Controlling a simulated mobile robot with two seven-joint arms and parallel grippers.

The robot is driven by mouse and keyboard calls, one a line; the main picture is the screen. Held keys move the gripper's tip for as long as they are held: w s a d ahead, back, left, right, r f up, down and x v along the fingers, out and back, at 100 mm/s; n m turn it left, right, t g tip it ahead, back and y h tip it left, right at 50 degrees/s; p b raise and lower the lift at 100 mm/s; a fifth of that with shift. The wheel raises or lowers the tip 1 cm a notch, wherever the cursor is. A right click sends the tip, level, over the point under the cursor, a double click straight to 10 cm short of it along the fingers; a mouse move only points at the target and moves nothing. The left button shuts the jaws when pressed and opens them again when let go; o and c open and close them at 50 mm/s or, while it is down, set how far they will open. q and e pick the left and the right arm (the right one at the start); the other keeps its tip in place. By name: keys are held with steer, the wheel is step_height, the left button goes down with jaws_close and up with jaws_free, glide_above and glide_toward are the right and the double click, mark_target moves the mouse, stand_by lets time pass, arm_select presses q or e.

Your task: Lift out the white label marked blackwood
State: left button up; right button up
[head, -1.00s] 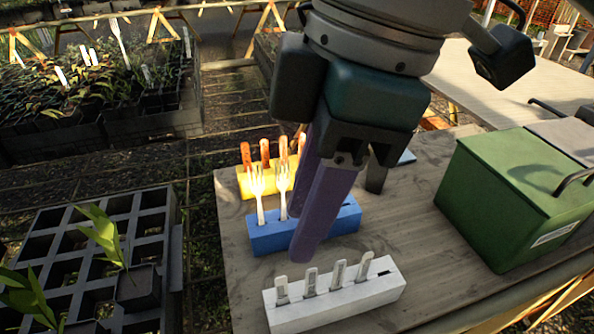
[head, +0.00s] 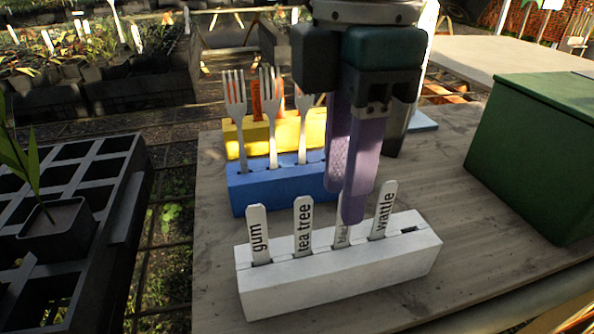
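A white block (head: 340,277) stands on the wooden bench and holds upright white labels. From left to right these are gum (head: 257,236), tea tree (head: 303,226), a partly covered one, and wattle (head: 384,212). The covered label (head: 342,236) stands in its slot; only the start of its word shows, seemingly "bl", so I cannot read all of it. My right gripper (head: 345,202) points down over the block, its near finger hiding the upper part of that label. The purple fingers look apart, and I see nothing between them. My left gripper is not in view.
The block's rightmost slot is empty. Behind it stand a blue block (head: 285,184) with white forks and a yellow block (head: 290,132) with orange markers. A green box (head: 530,150) is at right. A black tray (head: 120,200) with a potted seedling is at left.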

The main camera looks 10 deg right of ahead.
mark_target(342, 235)
steer(key=f, duration=0.1)
steer(key=f+b, duration=0.1)
steer(key=f, duration=0.2)
steer(key=shift+s+d+f+b, duration=0.1)
steer(key=shift+d+f+b, duration=0.2)
steer(key=shift+f, duration=0.1)
steer(key=shift+c, duration=0.3)
jaws_close()
